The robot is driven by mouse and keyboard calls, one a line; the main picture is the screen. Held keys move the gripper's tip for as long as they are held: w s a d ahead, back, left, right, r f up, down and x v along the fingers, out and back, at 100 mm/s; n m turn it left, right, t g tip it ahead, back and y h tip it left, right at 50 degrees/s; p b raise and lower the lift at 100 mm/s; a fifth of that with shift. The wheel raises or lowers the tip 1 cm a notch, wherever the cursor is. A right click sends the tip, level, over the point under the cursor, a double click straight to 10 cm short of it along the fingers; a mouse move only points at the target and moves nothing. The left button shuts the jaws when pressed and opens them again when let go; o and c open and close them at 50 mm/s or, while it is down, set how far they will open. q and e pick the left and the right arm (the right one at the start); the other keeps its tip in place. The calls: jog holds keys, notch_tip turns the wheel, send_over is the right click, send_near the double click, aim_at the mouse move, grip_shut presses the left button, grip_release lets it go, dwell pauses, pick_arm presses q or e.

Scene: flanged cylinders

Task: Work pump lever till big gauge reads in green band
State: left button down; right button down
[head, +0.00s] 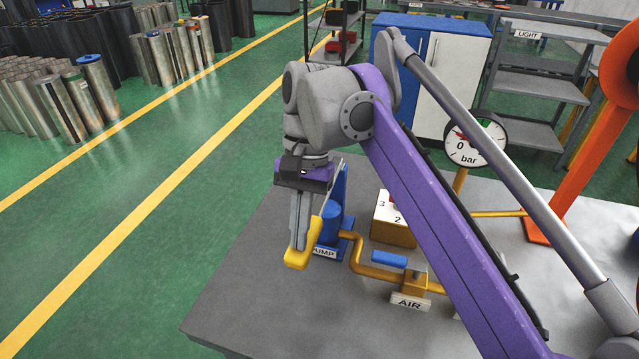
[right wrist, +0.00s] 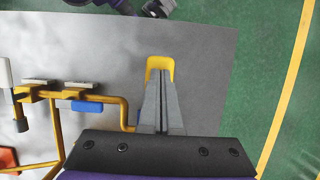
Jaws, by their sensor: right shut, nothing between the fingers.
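The big gauge (head: 476,140) stands on a yellow post in the head view. Its face shows "0" above "bar", with red at the upper left and a green band at the upper right. The blue pump (head: 331,220) is partly hidden behind my right gripper (head: 298,247), which is shut and points down. The yellow pump lever (head: 296,260) is at its fingertips. In the right wrist view the yellow lever end (right wrist: 160,64) shows just past the shut fingers (right wrist: 161,74). Nothing is between the fingers; whether they touch the lever I cannot tell. My left gripper is not in view.
A yellow pipe (head: 357,262) runs from the pump to a blue-handled valve (head: 389,259) beside the AIR label (head: 410,301). The grey table (head: 260,300) is bare at the front left. An orange stand (head: 565,160) rises at right.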

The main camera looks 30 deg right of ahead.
jog(key=shift+f, duration=0.7)
jog(key=shift+f+b, duration=0.55)
jog(key=shift+r, duration=0.15)
jog(key=shift+r+p, duration=0.6)
jog(key=shift+p, duration=0.2)
